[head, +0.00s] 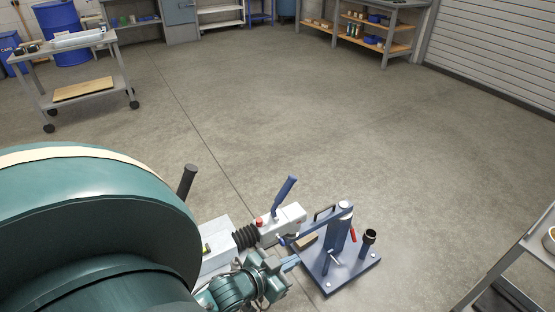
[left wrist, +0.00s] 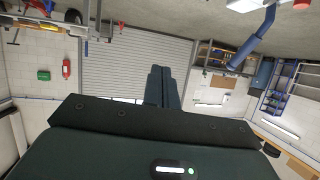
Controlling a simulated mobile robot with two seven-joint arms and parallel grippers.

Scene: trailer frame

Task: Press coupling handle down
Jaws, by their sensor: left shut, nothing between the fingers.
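The coupling (head: 283,222) is a white-grey head with a red button and a black bellows (head: 246,236) behind it. Its blue coupling handle (head: 285,192) stands raised, slanting up to the right in the head view. The handle also shows at the upper right of the left wrist view (left wrist: 254,42), apart from the fingers. My left gripper (head: 291,262) is low, on the near side of the coupling, beside the blue-grey stand. In the left wrist view its fingers (left wrist: 160,88) are together with nothing between them. My right gripper is out of view.
A blue-grey stand (head: 345,272) with a post, a red lever and a black cup is close to the right of the coupling. A black upright lever (head: 187,181) rises at the left. A trolley (head: 85,90) stands far left. The floor beyond is clear.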

